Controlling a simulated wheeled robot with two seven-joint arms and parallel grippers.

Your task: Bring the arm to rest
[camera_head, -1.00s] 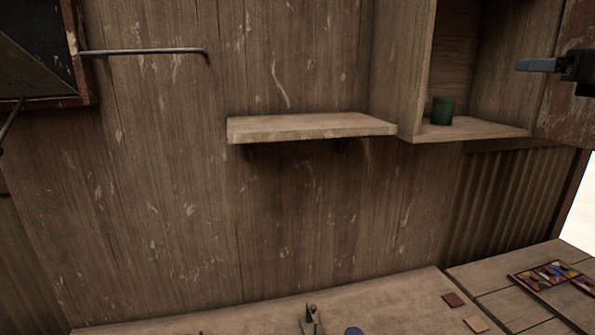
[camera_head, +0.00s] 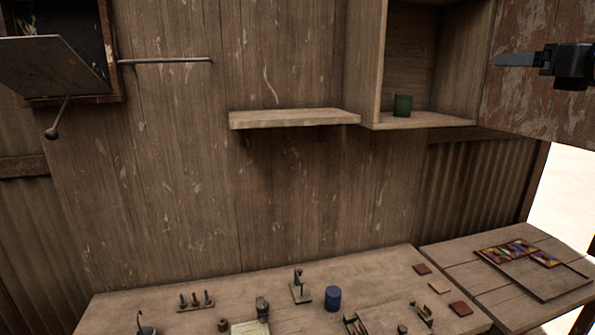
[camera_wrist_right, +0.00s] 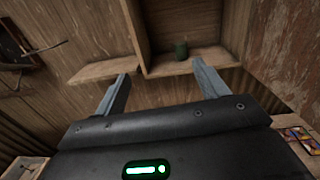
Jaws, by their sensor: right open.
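My right gripper (camera_head: 522,60) comes in from the right edge in the head view, raised in front of the open cabinet door. In the right wrist view its two fingers (camera_wrist_right: 160,88) stand wide apart with nothing between them. The gripper is open and touches nothing that I can see. Beyond the fingers, a dark green cup (camera_wrist_right: 181,50) stands in the open wall cabinet. The same green cup shows in the head view (camera_head: 402,105). My left gripper is in neither view.
An empty wall shelf (camera_head: 295,118) is left of the cabinet (camera_head: 425,120). A tilted flap (camera_head: 55,65) hangs at the upper left. Below, the workbench (camera_head: 370,275) holds a blue cylinder (camera_head: 333,298), small tools and tiles. A colourful tile tray (camera_head: 545,282) lies at right.

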